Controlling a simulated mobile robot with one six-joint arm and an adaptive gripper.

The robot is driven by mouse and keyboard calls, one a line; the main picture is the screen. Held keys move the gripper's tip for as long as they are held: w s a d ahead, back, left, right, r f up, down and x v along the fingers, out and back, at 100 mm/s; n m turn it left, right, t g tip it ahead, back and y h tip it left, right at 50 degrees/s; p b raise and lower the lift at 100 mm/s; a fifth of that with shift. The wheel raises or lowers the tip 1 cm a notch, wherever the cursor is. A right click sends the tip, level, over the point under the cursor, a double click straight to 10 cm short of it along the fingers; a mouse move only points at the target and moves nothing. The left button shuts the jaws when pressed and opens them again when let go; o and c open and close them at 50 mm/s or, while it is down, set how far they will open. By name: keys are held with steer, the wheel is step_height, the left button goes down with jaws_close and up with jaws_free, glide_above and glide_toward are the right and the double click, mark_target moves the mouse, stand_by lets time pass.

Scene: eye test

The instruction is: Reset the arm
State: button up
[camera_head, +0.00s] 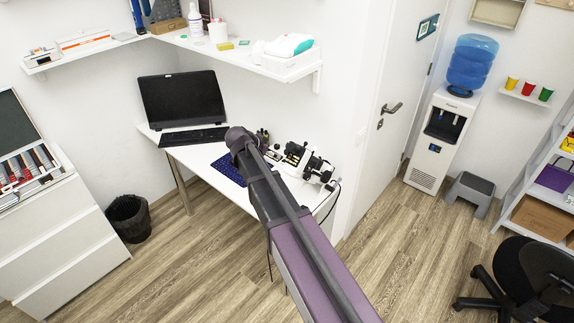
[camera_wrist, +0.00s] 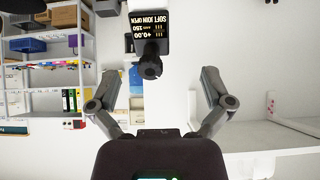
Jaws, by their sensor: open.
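My arm (camera_head: 290,215) reaches from the bottom of the head view up over the white desk. Its far end is above the desk, and the gripper's fingers cannot be made out clearly there. In the wrist view my gripper (camera_wrist: 159,80) is open, with its two grey fingers spread wide and nothing between them. A dark device with a lit screen (camera_wrist: 152,22) and a round black knob (camera_wrist: 150,66) appears upside down beyond the fingers. I cannot tell whether any finger is near it in depth.
A wall shelf (camera_head: 240,62) hangs above. A white cabinet (camera_head: 62,240) and a bin (camera_head: 128,217) stand left. Floor at the centre right is free.

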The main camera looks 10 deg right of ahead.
steer(key=shift+b+x, duration=0.9)
steer(key=shift+x, duration=0.8)
steer(key=shift+r, duration=0.1)
steer(key=p+v, duration=0.7)
steer(key=v, duration=0.3)
stand_by(0.7)
